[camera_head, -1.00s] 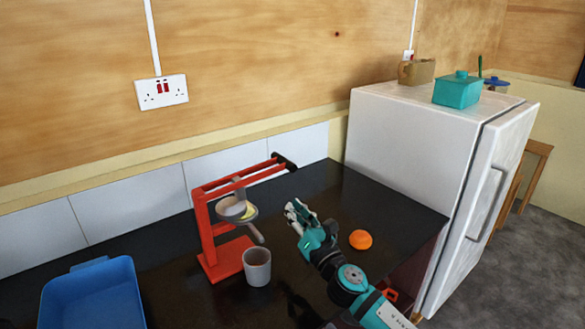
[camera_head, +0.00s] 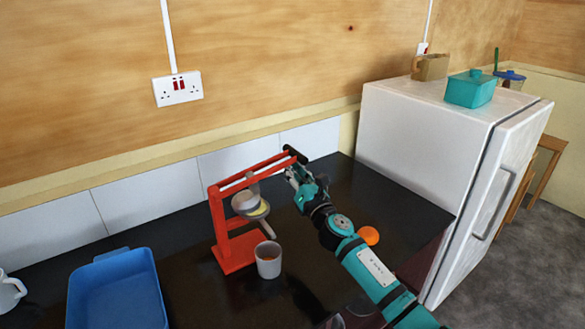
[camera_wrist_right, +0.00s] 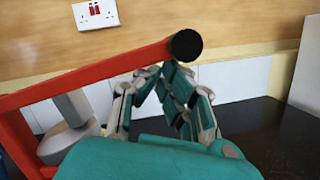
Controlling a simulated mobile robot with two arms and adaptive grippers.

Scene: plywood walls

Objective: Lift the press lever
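The red press (camera_head: 237,250) stands upright on the dark counter. Its red lever (camera_head: 262,166) slants up to the right and ends in a black handle (camera_head: 295,154). In the right wrist view, the lever (camera_wrist_right: 85,75) crosses from the left, with the round black handle end (camera_wrist_right: 186,45) at top centre. My right gripper (camera_head: 292,175) is just below the handle. In the wrist view, the gripper (camera_wrist_right: 160,70) has its fingertips together under the lever near the handle, holding nothing visible; contact is unclear. A grey cup (camera_head: 268,260) stands at the press base. My left gripper is out of view.
A blue tray (camera_head: 120,295) lies left of the press, with a white mug (camera_head: 9,291) at the left edge. An orange fruit (camera_head: 368,235) is right of my arm. A white fridge (camera_head: 405,150) bounds the counter at right.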

